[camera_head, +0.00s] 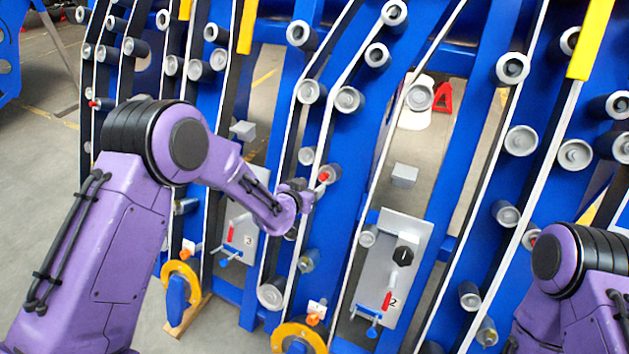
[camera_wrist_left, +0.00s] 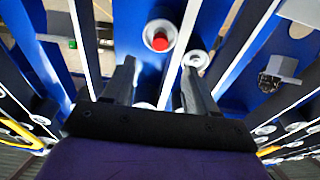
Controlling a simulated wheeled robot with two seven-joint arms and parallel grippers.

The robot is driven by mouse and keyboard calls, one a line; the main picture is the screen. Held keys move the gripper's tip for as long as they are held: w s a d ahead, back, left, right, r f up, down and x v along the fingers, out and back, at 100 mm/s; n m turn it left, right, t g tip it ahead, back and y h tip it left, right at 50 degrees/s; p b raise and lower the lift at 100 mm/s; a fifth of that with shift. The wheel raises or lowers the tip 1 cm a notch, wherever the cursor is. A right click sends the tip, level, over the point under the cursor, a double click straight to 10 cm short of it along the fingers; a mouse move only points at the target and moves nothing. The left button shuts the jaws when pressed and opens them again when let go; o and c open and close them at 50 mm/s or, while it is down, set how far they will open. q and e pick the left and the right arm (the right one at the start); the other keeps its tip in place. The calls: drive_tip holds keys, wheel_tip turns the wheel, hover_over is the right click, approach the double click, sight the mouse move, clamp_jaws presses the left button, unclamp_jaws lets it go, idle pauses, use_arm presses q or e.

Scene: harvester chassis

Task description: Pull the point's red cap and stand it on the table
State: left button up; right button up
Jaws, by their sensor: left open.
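A red cap (camera_head: 323,177) sits on the end of a grey roller point on the blue harvester chassis (camera_head: 280,110). In the left wrist view the red cap (camera_wrist_left: 159,42) is round and sits just beyond my open fingers, between their lines. My left gripper (camera_head: 311,192) is close to the cap in the head view, and its fingers partly blend with the rollers behind. In the left wrist view my left gripper (camera_wrist_left: 158,76) is open with nothing between the fingers. My right arm shows at the lower right of the head view; its gripper is out of view. No table is visible.
Grey rollers (camera_head: 349,99) and white belts run all around the gripper. Grey panels with red handles, one marked 2 (camera_head: 393,268) and one marked 3 (camera_head: 240,235), sit below. Yellow rings (camera_head: 300,335) stick out at the bottom. Open floor (camera_head: 40,190) lies to the left.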

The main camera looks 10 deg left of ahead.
sight(323, 178)
use_arm(q)
drive_tip(key=p+x, duration=0.1)
drive_tip(key=x, duration=0.8)
drive_tip(key=shift+f, duration=0.2)
drive_tip(key=shift+c, duration=0.4)
drive_tip(key=shift+s, duration=0.1)
clamp_jaws()
